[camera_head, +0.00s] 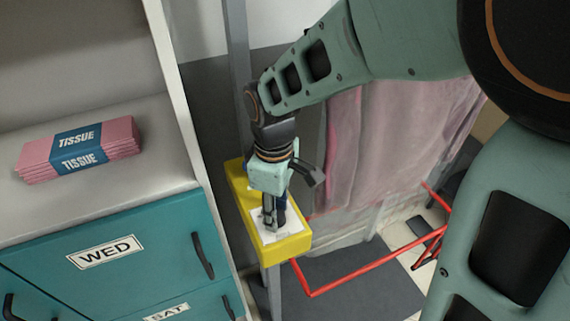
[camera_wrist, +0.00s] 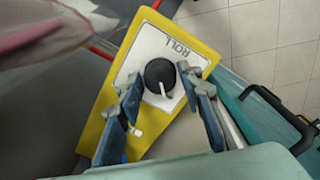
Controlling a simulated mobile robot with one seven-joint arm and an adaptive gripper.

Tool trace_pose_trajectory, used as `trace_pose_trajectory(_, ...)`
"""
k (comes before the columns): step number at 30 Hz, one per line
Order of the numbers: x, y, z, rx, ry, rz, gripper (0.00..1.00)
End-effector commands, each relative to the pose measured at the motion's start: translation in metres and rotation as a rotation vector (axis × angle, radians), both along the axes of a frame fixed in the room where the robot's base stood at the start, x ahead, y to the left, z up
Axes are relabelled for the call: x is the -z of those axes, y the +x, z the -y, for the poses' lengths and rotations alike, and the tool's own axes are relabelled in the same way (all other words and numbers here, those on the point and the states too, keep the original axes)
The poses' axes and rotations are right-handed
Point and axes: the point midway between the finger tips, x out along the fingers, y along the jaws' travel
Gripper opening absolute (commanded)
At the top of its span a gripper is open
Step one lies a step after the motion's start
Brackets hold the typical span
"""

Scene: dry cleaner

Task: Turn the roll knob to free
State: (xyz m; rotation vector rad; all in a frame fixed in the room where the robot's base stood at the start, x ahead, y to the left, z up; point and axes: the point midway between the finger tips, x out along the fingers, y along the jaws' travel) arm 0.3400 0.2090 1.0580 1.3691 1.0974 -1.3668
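The roll knob (camera_wrist: 158,72) is a round black knob with a white pointer line, which points toward the bottom of the wrist view. It sits on a white plate marked "ROLL" (camera_wrist: 180,48) on a yellow box (camera_wrist: 112,82). In the head view the yellow box (camera_head: 290,248) is on a grey post, and the knob is hidden behind my fingers. My gripper (camera_wrist: 159,80) is open, with one fingertip on each side of the knob. I cannot tell whether the fingertips touch it.
A teal drawer cabinet (camera_head: 150,235) with dark handles stands left of the box. Pink tissue packs (camera_head: 78,150) lie on its top. A pink cloth (camera_head: 385,150) hangs behind my arm. A red bar frame (camera_head: 365,266) runs low on the right.

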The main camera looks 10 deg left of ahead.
Motion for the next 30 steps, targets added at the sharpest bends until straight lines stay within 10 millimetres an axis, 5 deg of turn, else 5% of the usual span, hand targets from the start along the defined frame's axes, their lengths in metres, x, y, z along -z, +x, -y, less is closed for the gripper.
trace_pose_trajectory(14,-0.007,0.0,0.0,0.002,0.001,0.001,0.47)
trace_pose_trajectory(30,-0.108,0.0,-0.001,0.001,0.002,0.006,0.47)
